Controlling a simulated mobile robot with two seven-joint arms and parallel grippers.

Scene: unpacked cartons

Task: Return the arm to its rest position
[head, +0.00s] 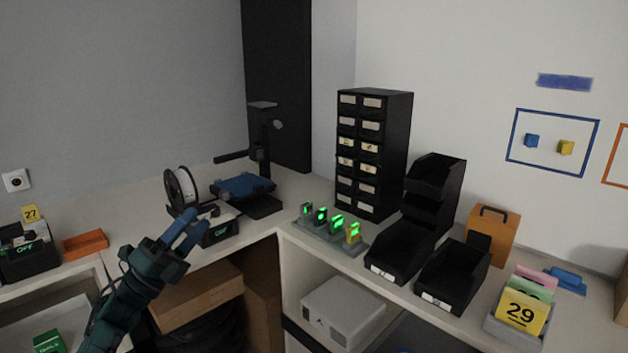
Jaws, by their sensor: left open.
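My left arm comes in from the lower left in the head view. Its gripper (186,236) has blue fingers pointing up and to the right. The gripper is open, and I see nothing held in it. It is over the front edge of the left counter, in front of a small black device (218,231) with a green OFF display. Part of that device is hidden behind the fingers. My right gripper is not in view.
A white spool (182,188) and a 3D printer (262,160) stand behind the gripper. An orange tray (85,245) lies to its left. A cardboard box (197,295) is below the counter. Black bins (452,278) and a drawer cabinet (372,150) stand right.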

